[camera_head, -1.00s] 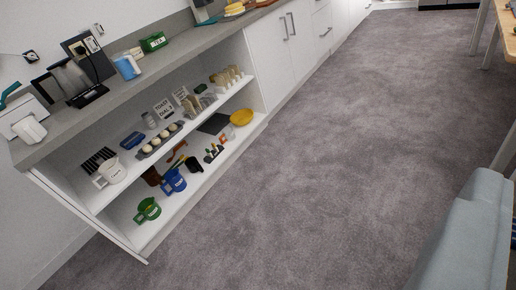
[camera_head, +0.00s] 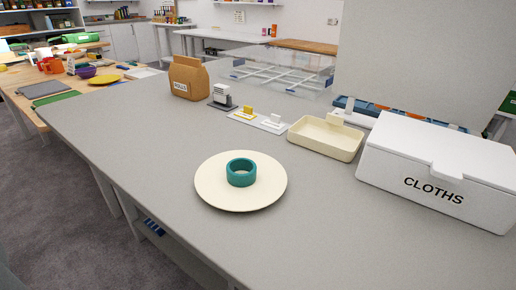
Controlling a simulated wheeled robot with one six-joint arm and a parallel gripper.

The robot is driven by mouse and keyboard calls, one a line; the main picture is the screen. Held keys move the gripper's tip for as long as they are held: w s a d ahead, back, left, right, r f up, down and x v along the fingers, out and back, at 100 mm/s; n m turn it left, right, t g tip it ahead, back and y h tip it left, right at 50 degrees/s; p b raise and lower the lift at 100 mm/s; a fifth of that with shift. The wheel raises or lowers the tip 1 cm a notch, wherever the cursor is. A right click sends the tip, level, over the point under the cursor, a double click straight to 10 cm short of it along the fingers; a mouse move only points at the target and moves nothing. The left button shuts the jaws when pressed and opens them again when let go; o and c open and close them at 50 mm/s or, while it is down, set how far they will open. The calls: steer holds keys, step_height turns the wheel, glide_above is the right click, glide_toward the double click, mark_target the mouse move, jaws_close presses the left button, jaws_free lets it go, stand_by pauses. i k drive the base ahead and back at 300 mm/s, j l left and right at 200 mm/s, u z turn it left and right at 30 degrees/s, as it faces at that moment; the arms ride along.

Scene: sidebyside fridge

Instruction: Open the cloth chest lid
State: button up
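The cloth chest (camera_head: 430,185) is a white box with "CLOTHS" in black on its front. It stands on the grey counter at the right of the view, and its right end reaches the picture edge. Its white lid (camera_head: 440,148) is shut, with a small tab at the middle of the front edge. My gripper is not in view, so its distance from the chest does not show.
On the grey counter (camera_head: 140,135), a cream plate (camera_head: 212,190) holds a teal ring (camera_head: 241,173). A cream tray (camera_head: 318,142) stands just left of the chest. A paper bag (camera_head: 188,78) and a clear divided box (camera_head: 275,72) are farther back. The front counter is clear.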

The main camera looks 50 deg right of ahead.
mark_target(452, 156)
steer(key=z, duration=2.15)
steer(key=k+j+z, duration=0.35)
steer(key=j, duration=0.25)
steer(key=k+j+z, duration=0.35)
steer(key=k+j, duration=0.05)
steer(key=j, duration=0.15)
